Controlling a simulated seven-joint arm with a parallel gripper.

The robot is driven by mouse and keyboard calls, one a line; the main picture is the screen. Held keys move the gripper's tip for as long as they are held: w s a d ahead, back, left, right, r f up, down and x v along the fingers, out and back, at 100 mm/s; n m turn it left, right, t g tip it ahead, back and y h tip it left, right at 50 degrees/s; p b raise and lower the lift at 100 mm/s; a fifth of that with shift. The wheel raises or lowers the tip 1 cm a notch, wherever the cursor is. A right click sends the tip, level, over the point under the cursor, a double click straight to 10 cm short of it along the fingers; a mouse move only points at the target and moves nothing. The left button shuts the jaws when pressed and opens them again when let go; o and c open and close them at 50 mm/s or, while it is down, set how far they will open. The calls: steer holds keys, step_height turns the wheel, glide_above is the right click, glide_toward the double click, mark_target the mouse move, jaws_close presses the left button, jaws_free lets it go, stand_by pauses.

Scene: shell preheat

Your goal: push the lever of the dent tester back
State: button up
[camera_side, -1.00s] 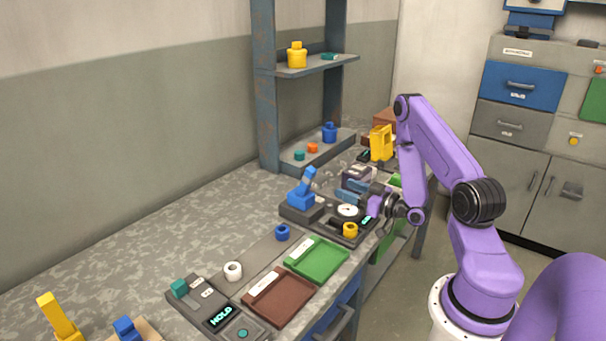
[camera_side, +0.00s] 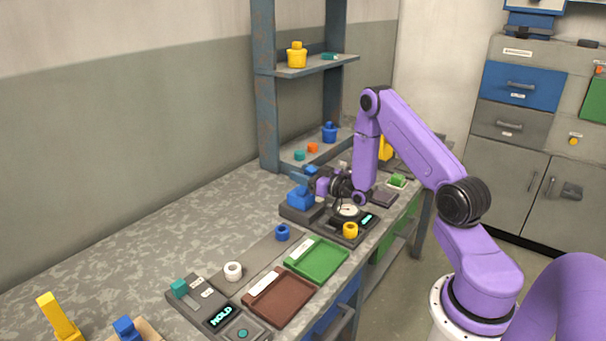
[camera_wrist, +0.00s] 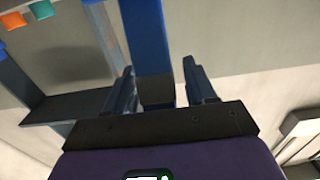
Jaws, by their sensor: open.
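The dent tester (camera_side: 292,213) is a dark base on the bench with a round white dial (camera_side: 347,210), a small lit display and a yellow ring-shaped part (camera_side: 350,230). A blue block (camera_side: 297,199) stands at its left end, carrying the blue lever (camera_side: 303,173), whose upper part is partly hidden by my gripper (camera_side: 318,187). In the wrist view the blue lever (camera_wrist: 147,40) rises between the two open fingers of my gripper (camera_wrist: 160,80). Gaps show on both sides of it there. I cannot tell whether either finger touches it.
A blue ring (camera_side: 282,232), a green tray (camera_side: 317,260) and a brown tray (camera_side: 280,298) lie in front. A rusty blue shelf frame (camera_side: 268,110) stands behind the tester.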

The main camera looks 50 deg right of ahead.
steer(key=shift+w, duration=0.25)
jaws_close()
